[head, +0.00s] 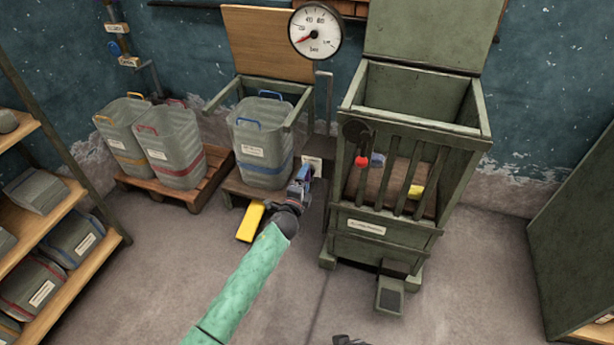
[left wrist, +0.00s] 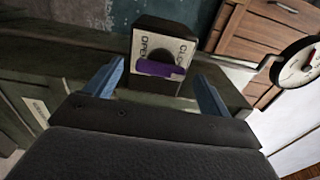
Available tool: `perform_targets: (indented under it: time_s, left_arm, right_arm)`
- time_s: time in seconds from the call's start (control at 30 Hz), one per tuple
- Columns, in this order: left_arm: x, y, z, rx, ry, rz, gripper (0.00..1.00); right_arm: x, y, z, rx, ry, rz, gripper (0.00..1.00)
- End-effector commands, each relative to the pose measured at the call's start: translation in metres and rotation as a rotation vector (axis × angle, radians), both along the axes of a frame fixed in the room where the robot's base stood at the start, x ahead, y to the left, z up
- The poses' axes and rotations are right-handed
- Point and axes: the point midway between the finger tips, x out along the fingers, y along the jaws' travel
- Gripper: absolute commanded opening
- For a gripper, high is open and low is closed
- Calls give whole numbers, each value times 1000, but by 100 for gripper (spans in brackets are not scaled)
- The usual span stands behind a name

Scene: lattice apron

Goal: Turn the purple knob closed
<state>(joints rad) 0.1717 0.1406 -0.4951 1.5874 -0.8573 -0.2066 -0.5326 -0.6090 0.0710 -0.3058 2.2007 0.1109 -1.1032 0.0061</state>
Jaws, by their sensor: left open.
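The purple knob (left wrist: 160,69) is a bar-shaped handle on a dark box with a pale plate (left wrist: 180,48) lettered OPEN on the left and CLOSE on the right. The bar lies nearly level across the lower part of the plate in the left wrist view. My left gripper (left wrist: 157,82) is open, its two blue fingers apart on either side of the knob, with no visible contact. In the head view my left gripper (head: 302,178) is in front of a pale plate (head: 312,167) left of the green press; the knob is hidden there. A dark part at the bottom edge may be my right gripper.
The green slatted press (head: 372,222) with a red-balled lever (head: 361,161) stands just right of my left gripper. A grey bin (head: 262,150) stands behind it, and a yellow block (head: 250,222) is at left. A round gauge (head: 315,31) hangs above. Floor in front is mostly clear.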

Motion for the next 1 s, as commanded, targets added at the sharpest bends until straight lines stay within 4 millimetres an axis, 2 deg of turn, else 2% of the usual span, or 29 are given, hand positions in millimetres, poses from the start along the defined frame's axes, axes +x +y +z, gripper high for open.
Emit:
perform_targets:
  time_s: [0.1,0.33,0.7,1.0]
  left_arm:
    - [-19,6,-1,1,1,0,82]
    - [-40,13,-1,0,0,0,82]
    - [-44,14,0,0,0,0,82]
    - [-44,14,0,-18,7,1,82]
  right_arm:
    - [2,1,-4,2,-11,-3,36]
    - [7,1,-11,5,-23,-6,36]
    - [10,1,-13,3,-27,-7,36]
    - [4,0,-13,2,-19,-6,36]
